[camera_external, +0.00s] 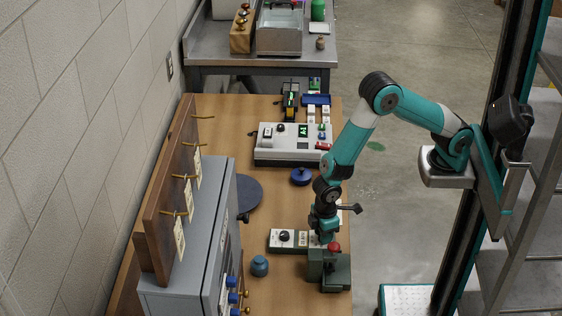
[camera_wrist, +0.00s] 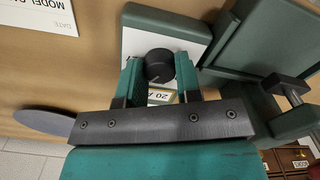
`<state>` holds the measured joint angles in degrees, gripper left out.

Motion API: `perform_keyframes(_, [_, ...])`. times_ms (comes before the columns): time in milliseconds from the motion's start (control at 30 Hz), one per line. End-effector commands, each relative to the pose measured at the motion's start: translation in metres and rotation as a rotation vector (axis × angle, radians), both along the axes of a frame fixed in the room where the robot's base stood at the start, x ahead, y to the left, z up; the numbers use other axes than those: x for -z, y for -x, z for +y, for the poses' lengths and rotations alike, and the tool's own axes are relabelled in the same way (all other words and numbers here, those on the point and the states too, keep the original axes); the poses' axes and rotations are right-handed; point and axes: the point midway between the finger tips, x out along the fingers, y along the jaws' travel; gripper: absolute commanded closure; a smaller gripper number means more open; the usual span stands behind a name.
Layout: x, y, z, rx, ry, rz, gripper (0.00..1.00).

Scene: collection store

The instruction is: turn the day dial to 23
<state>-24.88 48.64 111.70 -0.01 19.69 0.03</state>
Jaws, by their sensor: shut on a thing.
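A white panel (camera_external: 272,241) lies on the wooden bench, with a black knob (camera_external: 284,236) at its left part. My gripper (camera_external: 318,236) points down over its right part and hides what is beneath. In the wrist view my gripper (camera_wrist: 159,78) has its two teal fingers on either side of a round black dial (camera_wrist: 159,64), shut on it. The dial stands on the white panel (camera_wrist: 136,42). A label window (camera_wrist: 162,97) beside the dial shows "20" and the start of a letter, partly covered by my gripper. I take this as the day dial.
A dark green press with a red knob (camera_external: 333,247) stands close beside my gripper. A blue pot (camera_external: 259,266), a dark round mat (camera_external: 240,195), a blue lidded item (camera_external: 301,176) and a white control box (camera_external: 290,157) are on the bench. A printed card (camera_wrist: 42,14) lies near the dial.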

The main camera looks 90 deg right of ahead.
Motion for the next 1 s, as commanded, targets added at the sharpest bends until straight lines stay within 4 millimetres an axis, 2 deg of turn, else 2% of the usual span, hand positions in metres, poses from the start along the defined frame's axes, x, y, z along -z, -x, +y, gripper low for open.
perform_keyframes(200, [-0.0009,-0.0009,0.0002,0.156,-0.001,-0.003,0.92])
perform_keyframes(433, [-0.0009,-0.001,0.0002,0.262,-0.001,-0.003,0.92])
perform_keyframes(1000, [-0.0008,-0.0011,0.0002,0.313,-0.001,-0.003,0.92])
